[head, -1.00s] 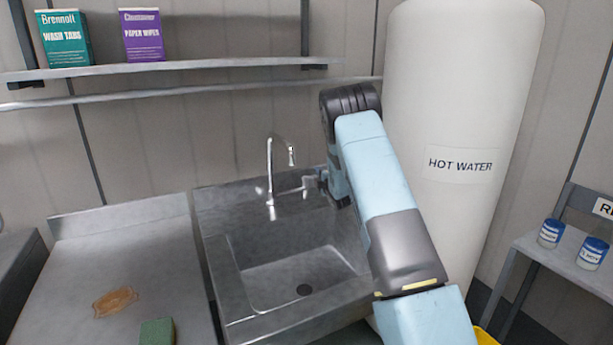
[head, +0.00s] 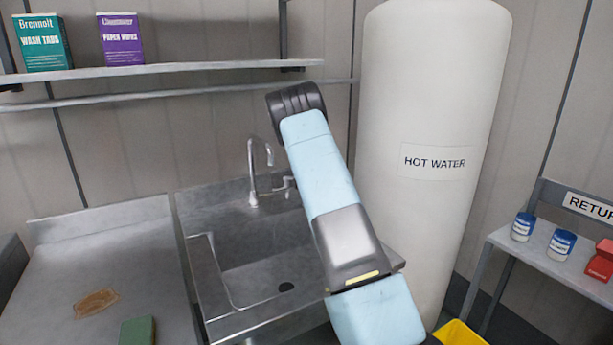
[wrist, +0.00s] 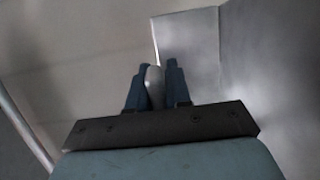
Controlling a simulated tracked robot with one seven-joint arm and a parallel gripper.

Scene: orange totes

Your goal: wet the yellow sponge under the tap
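The chrome tap (head: 252,170) stands at the back of the steel sink (head: 215,285); no water shows at its spout. Its side lever (head: 286,187) points toward my arm. A green block (head: 137,331), maybe the sponge's scouring side, lies on the left counter; I see no yellow face. My gripper is hidden behind my arm in the head view. In the wrist view my gripper (wrist: 154,72) has its two blue fingers close together, with a pale rounded thing (wrist: 154,88) showing between them. I cannot tell whether they grip it or what it is.
A white hot water tank (head: 430,120) stands right of the sink. A shelf (head: 180,69) with two boxes hangs above. A flat brown patch (head: 95,302) marks the left counter (head: 60,265). A return rack (head: 540,258) with tins and a yellow container (head: 460,334) are at right.

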